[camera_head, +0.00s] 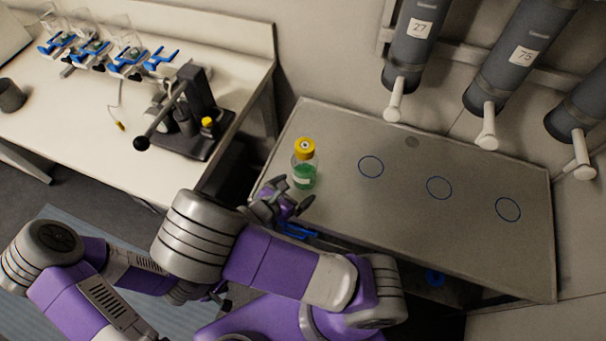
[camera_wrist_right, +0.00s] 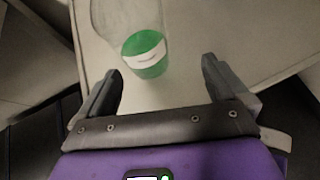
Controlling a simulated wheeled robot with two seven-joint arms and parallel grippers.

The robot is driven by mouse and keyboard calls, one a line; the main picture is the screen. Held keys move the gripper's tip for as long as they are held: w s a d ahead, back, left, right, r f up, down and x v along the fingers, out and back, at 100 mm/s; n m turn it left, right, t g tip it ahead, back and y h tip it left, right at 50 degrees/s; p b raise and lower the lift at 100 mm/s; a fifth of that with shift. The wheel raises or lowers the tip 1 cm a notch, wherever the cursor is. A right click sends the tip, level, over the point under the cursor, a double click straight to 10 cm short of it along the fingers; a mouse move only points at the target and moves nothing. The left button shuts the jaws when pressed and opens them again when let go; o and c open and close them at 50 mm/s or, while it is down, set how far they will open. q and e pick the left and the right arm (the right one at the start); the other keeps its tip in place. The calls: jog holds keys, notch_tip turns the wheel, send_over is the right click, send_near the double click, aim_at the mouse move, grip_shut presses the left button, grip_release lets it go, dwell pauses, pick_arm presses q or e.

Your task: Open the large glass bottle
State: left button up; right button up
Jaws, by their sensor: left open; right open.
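The large glass bottle (camera_head: 304,174) stands upright at the left end of the grey bench, with green liquid inside, a white label and a yellow cap (camera_head: 305,147) on top. My right gripper (camera_head: 292,197) is just in front of the bottle, open and empty. In the right wrist view the bottle (camera_wrist_right: 143,50) is beyond the open fingers (camera_wrist_right: 160,82), apart from them; its cap is out of that view. My left gripper (camera_head: 217,294) is low at the bottom of the head view, mostly hidden by my arms, away from the bottle.
The grey bench (camera_head: 460,250) has several blue circles marked on it and is otherwise clear right of the bottle. Grey cylinders (camera_head: 411,50) with white nozzles hang over its back edge. A white table (camera_head: 60,120) at left holds a black lever press (camera_head: 195,115) and glassware in blue holders.

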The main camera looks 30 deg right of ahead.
aim_at(298, 175)
jog(key=shift+w+d+r+n+t+h, duration=0.25)
jog(key=shift+w+r+t, duration=0.15)
jog(key=shift+w+r, duration=0.15)
jog(key=shift+w+d+r+n+t+h, duration=0.15)
jog(key=shift+w+d+r+n+t, duration=0.2)
jog(key=shift+w, duration=0.3)
jog(key=b+x, duration=0.3)
jog(key=x, duration=0.3)
jog(key=shift+w+a+f, duration=0.1)
jog(key=shift+w, duration=0.05)
jog(key=shift+w+d+f, duration=0.1)
jog(key=shift+w+d, duration=0.2)
jog(key=shift+d, duration=0.1)
jog(key=c, duration=1.1)
jog(key=shift+c, duration=1.1)
